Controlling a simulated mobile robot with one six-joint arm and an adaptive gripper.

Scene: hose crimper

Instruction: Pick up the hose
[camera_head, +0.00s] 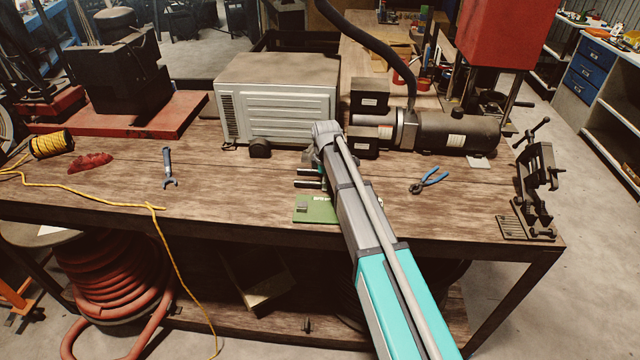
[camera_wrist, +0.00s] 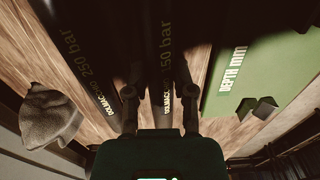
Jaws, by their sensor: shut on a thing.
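Two black hoses with printed lettering show in the wrist view. One hose (camera_wrist: 166,60) runs between my two fingers, and my gripper (camera_wrist: 158,92) is shut on it. The second hose (camera_wrist: 78,62) lies to the left, outside the fingers. Its lettering includes "250 bar". In the head view my arm comes down over the front middle of the workbench and hides most of my gripper and the hoses. Short dark hose pieces (camera_head: 309,184) stick out left of the arm. I cannot tell whether the held hose touches the bench.
A green plate (camera_head: 315,212) marked "DEPTH mm" lies beside the hoses; it also shows in the wrist view (camera_wrist: 262,62). A grey cloth-like thing (camera_wrist: 50,115) lies left. On the wooden bench (camera_head: 230,205) are blue-handled pliers (camera_head: 430,182), a wrench (camera_head: 168,165) and a grey machine (camera_head: 280,100).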

